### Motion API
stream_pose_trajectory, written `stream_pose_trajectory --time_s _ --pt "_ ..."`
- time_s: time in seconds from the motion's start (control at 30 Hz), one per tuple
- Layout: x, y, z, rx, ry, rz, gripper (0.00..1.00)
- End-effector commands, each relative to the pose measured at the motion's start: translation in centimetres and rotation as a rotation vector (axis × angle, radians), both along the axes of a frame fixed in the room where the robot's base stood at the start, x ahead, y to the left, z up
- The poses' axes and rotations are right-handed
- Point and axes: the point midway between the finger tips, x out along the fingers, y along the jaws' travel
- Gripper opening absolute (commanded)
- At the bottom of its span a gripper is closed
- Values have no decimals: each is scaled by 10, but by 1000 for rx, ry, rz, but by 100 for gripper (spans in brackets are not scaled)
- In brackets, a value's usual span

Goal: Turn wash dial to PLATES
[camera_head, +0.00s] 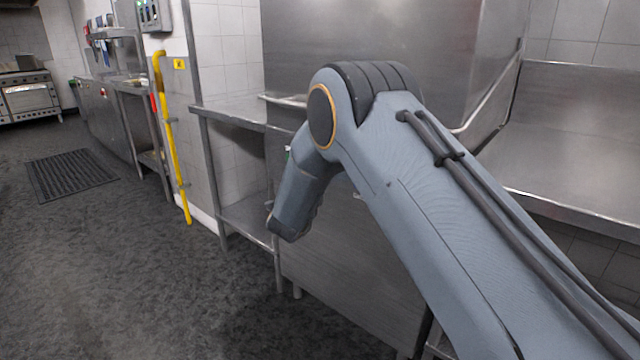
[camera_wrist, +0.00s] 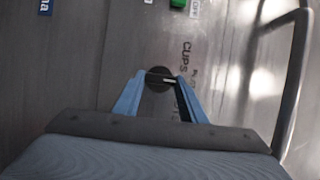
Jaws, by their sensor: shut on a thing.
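The wash dial (camera_wrist: 158,84) is a small dark round knob on the steel machine front in the wrist view, with a pale pointer line. The pointer lies toward the right in that picture, toward the printed labels. The label CUPS (camera_wrist: 187,58) reads sideways up and to the right of the dial. A second, smaller label beside it is partly legible, and more lettering is partly hidden by the right finger. My gripper (camera_wrist: 160,78) has its blue fingers on either side of the dial, shut on it. In the head view my arm hides the gripper and dial.
A green button (camera_wrist: 178,3) and a blue label (camera_wrist: 46,6) are at the wrist view's top edge. A metal bar handle (camera_wrist: 299,75) runs down the right side.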

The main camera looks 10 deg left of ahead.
Motion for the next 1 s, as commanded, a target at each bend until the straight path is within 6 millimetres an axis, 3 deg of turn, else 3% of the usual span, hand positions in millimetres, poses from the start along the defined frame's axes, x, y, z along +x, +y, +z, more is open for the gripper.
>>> stream_pose_trajectory --time_s 0.47,0.5,0.6,1.0 --pt "0 -1 0 15 -8 -2 15" --pt "0 -1 0 15 -8 -2 39" --pt "0 -1 0 15 -8 -2 56" --pt "-7 1 0 14 -7 0 56"
